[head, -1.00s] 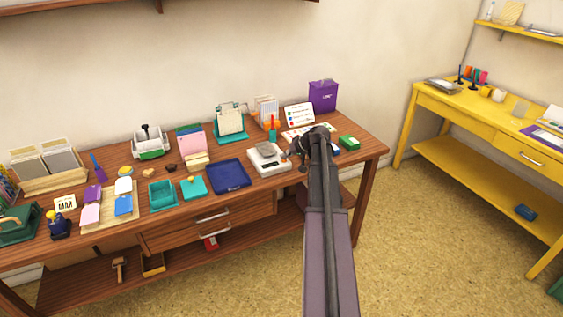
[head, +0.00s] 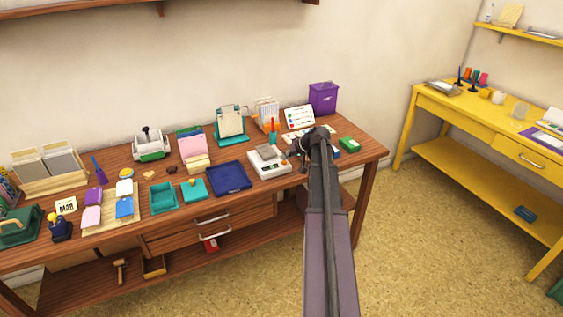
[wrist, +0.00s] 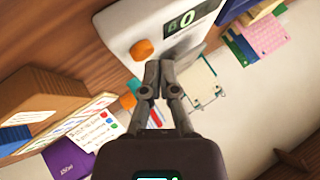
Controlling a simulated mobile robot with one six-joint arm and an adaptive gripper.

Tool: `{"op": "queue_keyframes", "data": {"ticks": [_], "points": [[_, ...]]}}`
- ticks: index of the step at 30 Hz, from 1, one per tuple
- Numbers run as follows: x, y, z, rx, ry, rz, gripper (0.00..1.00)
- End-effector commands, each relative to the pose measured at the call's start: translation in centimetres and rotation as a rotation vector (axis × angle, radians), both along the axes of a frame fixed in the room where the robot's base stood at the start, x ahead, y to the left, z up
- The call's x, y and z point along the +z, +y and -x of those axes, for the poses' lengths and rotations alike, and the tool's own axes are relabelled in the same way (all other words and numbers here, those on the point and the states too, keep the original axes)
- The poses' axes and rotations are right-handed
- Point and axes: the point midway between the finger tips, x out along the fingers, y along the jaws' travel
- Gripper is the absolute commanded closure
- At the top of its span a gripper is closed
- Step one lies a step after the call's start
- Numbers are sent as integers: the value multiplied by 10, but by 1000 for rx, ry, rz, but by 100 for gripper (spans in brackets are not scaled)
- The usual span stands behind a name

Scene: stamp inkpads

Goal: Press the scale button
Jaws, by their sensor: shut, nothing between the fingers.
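The white scale (head: 262,170) with a grey top plate stands on the wooden desk, right of the blue tray. In the wrist view the white scale body (wrist: 125,25) shows a green display (wrist: 182,21) with a 0. Its orange round button (wrist: 142,50) sits just beyond my fingertips. My gripper (wrist: 152,68) is shut and empty, its tips close to the button; I cannot tell whether they touch it. In the head view my gripper (head: 301,147) is at the scale's right side, partly hidden by my arm.
A blue tray (head: 230,177) lies left of the scale. A purple bin (head: 323,98) stands at the back. Bare desk shows along the front edge.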

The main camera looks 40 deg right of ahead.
Motion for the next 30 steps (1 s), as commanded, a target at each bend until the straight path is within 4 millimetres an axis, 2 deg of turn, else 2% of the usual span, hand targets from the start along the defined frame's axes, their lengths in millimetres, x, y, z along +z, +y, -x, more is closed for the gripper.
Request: {"op": "queue_keyframes", "data": {"ticks": [14, 30], "points": [[5, 0, 0, 0, 0, 0, 100], [42, 0, 0, -1, -1, 0, 100]]}}
